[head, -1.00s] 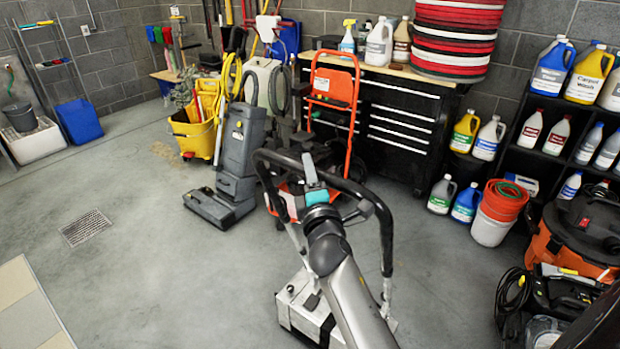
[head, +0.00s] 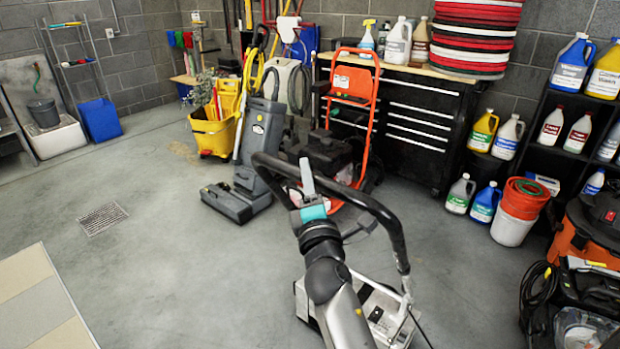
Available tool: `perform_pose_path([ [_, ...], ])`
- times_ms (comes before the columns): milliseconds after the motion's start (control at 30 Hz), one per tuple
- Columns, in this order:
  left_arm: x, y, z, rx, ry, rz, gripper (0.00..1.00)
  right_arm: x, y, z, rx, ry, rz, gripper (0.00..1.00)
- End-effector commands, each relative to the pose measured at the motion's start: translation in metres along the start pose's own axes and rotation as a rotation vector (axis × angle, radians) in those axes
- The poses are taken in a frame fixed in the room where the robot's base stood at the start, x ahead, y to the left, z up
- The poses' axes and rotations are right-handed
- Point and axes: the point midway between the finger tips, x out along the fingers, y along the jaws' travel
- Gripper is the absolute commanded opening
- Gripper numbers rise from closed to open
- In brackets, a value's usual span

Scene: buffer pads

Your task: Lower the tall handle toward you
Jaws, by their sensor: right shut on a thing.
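The tall handle (head: 388,222) is a black bent bar on a pale metal frame, rising from a boxy grey-white floor machine (head: 372,312) at the bottom centre of the head view. The bar leans, with its left end higher in the picture than its right end. My right gripper (head: 307,180) is at the left part of the bar and is shut on it. My right arm covers part of the frame and the machine. My left gripper is not in view.
A black tool chest (head: 420,115) lines the back wall. Bottles and a red-and-white bucket (head: 515,225) are at right. Grey floor is free at left.

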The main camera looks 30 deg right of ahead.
Motion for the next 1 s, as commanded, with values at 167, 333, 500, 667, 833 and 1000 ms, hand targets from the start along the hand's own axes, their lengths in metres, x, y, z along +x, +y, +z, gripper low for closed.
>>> perform_pose_path([
  [167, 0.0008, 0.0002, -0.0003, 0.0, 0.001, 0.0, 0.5, -0.0006, 0.0, -0.0007, -0.003, 0.001, 0.003, 0.0],
  [333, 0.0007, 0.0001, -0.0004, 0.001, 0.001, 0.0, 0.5, -0.0005, 0.0001, -0.0007, -0.003, 0.001, 0.003, 0.0],
  [500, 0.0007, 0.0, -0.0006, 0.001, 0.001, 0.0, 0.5, -0.0005, 0.0, -0.0006, -0.003, 0.001, 0.002, 0.48],
  [667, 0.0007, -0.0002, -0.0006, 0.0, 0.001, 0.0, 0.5, -0.0004, -0.0001, -0.0005, -0.002, 0.001, 0.002, 0.66],
  [833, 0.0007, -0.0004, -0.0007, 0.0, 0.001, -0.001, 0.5, -0.0004, -0.0002, -0.0005, -0.002, 0.001, 0.002, 0.66],
  [1000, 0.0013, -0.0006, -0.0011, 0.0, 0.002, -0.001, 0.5, 0.0002, -0.0017, 0.0002, -0.002, 0.001, 0.001, 0.66],
])
